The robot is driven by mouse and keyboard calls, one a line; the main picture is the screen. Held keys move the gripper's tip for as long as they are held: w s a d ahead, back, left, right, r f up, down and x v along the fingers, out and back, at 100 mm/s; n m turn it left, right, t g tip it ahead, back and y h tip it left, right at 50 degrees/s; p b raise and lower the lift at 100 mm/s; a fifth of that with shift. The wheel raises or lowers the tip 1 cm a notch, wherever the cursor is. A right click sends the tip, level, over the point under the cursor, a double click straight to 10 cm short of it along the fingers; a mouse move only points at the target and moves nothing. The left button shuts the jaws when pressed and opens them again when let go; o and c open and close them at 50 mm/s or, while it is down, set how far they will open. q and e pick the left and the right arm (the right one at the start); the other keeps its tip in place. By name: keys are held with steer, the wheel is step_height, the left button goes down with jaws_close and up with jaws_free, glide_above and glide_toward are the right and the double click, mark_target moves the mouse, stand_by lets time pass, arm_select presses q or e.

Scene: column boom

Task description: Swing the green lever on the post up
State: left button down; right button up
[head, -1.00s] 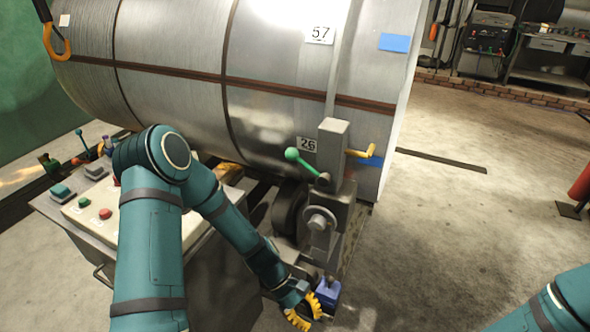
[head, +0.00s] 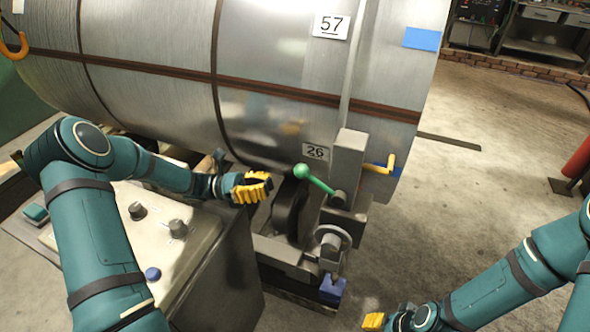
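The green lever (head: 318,181) sticks out to the upper left from a pivot on the grey post (head: 348,158), its round knob at the free end. My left gripper (head: 262,187), with yellow fingers, is a little left of the knob in the picture and apart from it. Its fingers look bunched, and I cannot tell how far they are open. My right gripper (head: 374,321) shows only as a yellow fingertip part at the bottom edge, low and right of the post's foot. Its opening cannot be made out.
A yellow crank handle (head: 381,167) sticks out on the post's right side. A handwheel (head: 333,238) and a blue block (head: 332,289) are lower on the post. A large metal drum (head: 270,60) stands behind. A control console (head: 150,235) lies under my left arm.

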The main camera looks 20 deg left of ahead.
mark_target(319, 183)
arm_select(q)
steer(key=shift+w+a+r, duration=0.1)
steer(key=shift+r, duration=0.05)
arm_select(e)
steer(key=shift+w+a, duration=0.1)
arm_select(q)
steer(key=x, duration=1)
steer(key=shift+b, duration=0.4)
arm_select(e)
steer(key=shift+f, duration=0.3)
arm_select(q)
steer(key=shift+r, duration=0.15)
arm_select(e)
steer(key=shift+r, duration=0.1)
